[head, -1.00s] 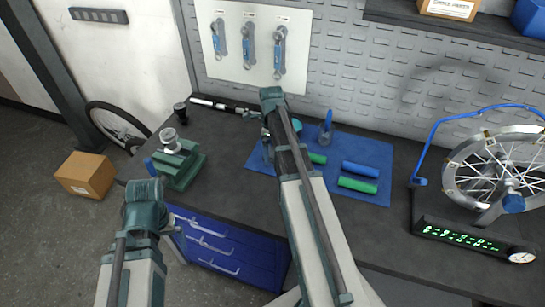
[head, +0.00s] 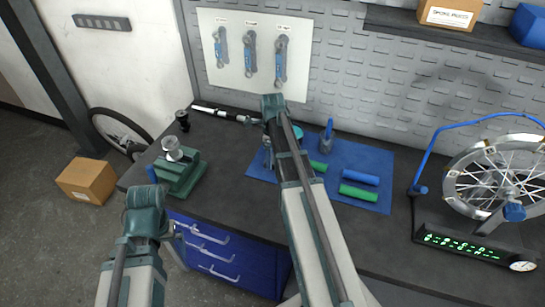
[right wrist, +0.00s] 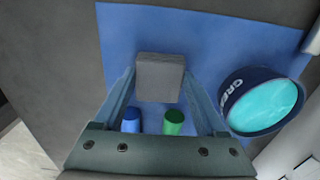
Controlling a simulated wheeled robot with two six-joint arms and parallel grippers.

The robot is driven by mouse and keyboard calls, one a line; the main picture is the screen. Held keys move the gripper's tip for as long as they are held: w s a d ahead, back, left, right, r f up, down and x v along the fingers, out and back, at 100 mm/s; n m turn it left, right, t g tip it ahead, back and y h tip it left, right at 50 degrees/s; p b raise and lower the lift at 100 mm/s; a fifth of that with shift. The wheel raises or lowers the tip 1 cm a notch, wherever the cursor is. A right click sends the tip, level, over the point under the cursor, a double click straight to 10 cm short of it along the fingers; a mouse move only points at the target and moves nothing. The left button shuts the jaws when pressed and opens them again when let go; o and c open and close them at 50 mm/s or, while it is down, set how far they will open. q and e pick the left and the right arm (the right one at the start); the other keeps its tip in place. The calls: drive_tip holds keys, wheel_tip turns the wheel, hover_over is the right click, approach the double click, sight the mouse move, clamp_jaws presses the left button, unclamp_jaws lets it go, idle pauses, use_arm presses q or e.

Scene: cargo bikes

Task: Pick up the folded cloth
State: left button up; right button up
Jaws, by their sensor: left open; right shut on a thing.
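The folded cloth (right wrist: 160,68) is a small grey block in the right wrist view, above the blue mat (right wrist: 120,30). My right gripper (right wrist: 160,88) is shut on it, with one finger on each side. I cannot tell whether the cloth still touches the mat. In the head view my right gripper (head: 268,153) is over the left part of the mat, mostly hidden by its own arm, and the cloth is hidden there. My left gripper (head: 176,240) is partly visible, empty, in front of the blue drawers.
A grease tin (right wrist: 262,100) stands close to the right of the cloth. Blue (head: 360,174) and green (head: 358,192) grips lie on the mat. A green vise (head: 180,175) is at left; a wheel stand (head: 465,240) is at right. Bare bench lies between mat and stand.

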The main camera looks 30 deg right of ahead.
drive_tip(key=shift+r+p, duration=0.55)
drive_tip(key=shift+r, duration=0.2)
drive_tip(key=shift+r+p, duration=0.85)
drive_tip(key=s+a, duration=0.3)
drive_tip(key=s, duration=0.1)
drive_tip(key=s+a+r+p, duration=0.1)
drive_tip(key=s+a, duration=0.2)
drive_tip(key=s, duration=0.2)
drive_tip(key=s+a, duration=0.3)
drive_tip(key=s, duration=0.1)
drive_tip(key=shift+s+r, duration=0.15)
